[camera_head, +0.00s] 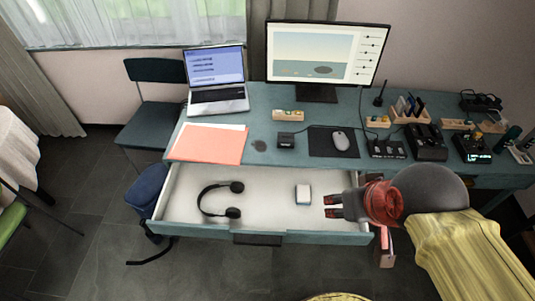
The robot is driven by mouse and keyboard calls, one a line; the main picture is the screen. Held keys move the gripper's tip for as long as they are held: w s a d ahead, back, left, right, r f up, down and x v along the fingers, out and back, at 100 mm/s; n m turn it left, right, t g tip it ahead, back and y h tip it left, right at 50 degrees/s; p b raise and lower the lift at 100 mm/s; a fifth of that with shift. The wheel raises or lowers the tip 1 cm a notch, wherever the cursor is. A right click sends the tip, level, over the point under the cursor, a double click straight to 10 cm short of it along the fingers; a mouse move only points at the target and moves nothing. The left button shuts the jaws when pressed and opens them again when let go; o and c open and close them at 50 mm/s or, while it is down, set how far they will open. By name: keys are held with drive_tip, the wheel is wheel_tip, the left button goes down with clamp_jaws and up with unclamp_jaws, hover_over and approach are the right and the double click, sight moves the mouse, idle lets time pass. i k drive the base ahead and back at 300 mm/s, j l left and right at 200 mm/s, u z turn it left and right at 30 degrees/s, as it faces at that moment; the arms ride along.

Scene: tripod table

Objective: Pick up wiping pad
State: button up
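A small white block with a greyish edge (303,194), which looks like the wiping pad, lies in the open white-lined drawer (265,213), right of its middle. My gripper (327,206) reaches in from the right with its dark fingers pointing left. The two fingers are apart with nothing visible between them. The fingertips are a short way right of the block and slightly nearer the drawer's front. I cannot tell their height above the drawer floor.
Black headphones (221,199) lie left in the drawer. The drawer's front panel (200,231) borders the near side. On the teal desk (262,103) above are a laptop (217,92), monitor (325,55), coral folder (208,144) and mouse (341,141). The drawer floor between headphones and block is clear.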

sight(303, 196)
drive_tip(key=i+j+z, duration=0.15)
drive_tip(key=z, duration=0.25)
drive_tip(key=i+j+z, duration=0.4)
drive_tip(key=k+l, duration=0.05)
drive_tip(key=l, duration=0.05)
